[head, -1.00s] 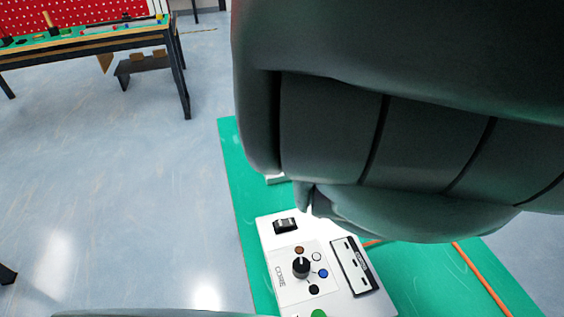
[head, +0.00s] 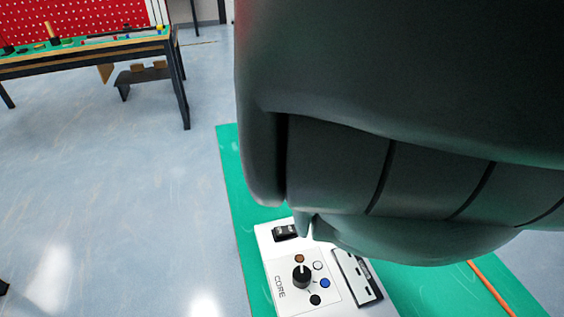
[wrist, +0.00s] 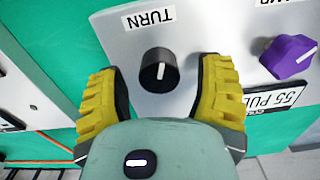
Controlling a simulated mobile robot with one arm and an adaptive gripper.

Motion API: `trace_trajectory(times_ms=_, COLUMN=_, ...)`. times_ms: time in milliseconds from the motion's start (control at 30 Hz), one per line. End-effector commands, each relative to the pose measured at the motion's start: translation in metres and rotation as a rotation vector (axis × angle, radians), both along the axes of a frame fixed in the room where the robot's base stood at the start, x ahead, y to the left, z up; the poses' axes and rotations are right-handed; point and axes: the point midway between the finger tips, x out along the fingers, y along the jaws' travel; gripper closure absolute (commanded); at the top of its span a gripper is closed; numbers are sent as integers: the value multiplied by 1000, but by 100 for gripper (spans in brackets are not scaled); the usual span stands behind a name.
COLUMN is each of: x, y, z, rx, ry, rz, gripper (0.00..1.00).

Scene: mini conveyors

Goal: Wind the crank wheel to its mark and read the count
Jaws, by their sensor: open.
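In the wrist view a round black knob (wrist: 159,70) with a white pointer line sits on a pale panel (wrist: 117,40) below the word TURN. It is the only turning part by that word; no separate crank wheel can be made out. My gripper (wrist: 160,68) is open, with one yellow finger on each side of the knob and gaps between. Whether the fingers reach down to knob height is unclear. No count display can be read. In the head view my arm hides the gripper and this knob.
A purple knob (wrist: 287,56) stands right of the gripper. In the head view a white CORE box (head: 283,254) with a black selector (head: 302,276) and a rocker switch (head: 285,232) stands on a green board (head: 232,170). An orange strip (head: 490,288) crosses the board. A table (head: 90,47) is far left.

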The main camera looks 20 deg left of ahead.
Motion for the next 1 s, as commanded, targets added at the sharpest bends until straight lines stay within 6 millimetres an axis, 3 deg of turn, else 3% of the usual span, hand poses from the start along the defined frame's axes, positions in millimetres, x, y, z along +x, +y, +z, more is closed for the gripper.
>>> trace_trajectory(times_ms=333, x=0, y=0, z=-1, rx=1, ry=-1, rz=0, gripper=31)
trace_trajectory(times_ms=1000, x=0, y=0, z=-1, rx=0, ry=0, rz=0, gripper=100)
